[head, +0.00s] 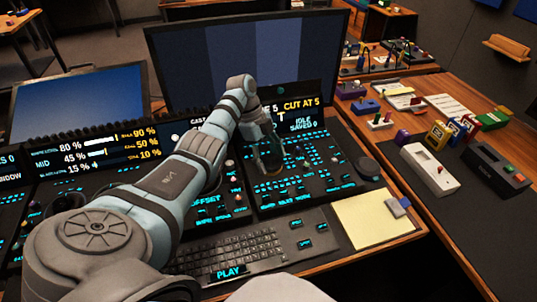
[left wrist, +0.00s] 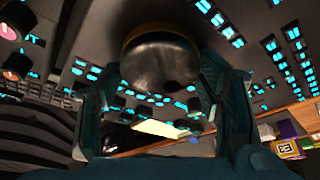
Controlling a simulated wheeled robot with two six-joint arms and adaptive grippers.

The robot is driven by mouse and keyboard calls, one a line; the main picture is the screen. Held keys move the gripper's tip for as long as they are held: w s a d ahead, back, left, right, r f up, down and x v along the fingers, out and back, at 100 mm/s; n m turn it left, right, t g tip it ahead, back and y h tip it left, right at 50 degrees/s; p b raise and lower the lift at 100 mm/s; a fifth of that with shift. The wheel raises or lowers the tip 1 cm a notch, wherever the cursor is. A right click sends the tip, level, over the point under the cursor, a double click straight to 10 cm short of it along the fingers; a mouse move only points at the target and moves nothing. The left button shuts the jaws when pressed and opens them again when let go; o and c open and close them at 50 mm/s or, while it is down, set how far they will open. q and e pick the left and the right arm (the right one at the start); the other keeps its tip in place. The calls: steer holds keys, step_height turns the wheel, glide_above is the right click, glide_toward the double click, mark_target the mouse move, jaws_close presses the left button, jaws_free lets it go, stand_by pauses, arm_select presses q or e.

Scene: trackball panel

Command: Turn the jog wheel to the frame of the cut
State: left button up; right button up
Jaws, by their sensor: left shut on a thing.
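The jog wheel (left wrist: 160,60) is a dark, worn round knob with a brassy rim, seen large between my fingers in the left wrist view. My left gripper (head: 269,163) reaches down onto the right-hand console panel (head: 325,178) in the head view, its fingers closed on the sides of the wheel. The arm and fingers mostly hide the wheel there. My right gripper is not in view.
Lit buttons and small knobs surround the wheel closely. A black round disc (head: 369,167) sits at the panel's right edge. A keyboard (head: 245,250) and yellow pad (head: 372,219) lie in front. A large monitor (head: 300,50) stands behind; the right side desk (head: 460,90) is cluttered.

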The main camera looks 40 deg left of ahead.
arm_select(q)
steer(key=shift+m+g+b, duration=0.5)
steer(key=shift+m+b, duration=0.9)
steer(key=shift+b, duration=0.35)
steer(key=o, duration=1.2)
steer(key=shift+w, duration=0.1)
steer(key=shift+c, duration=0.2)
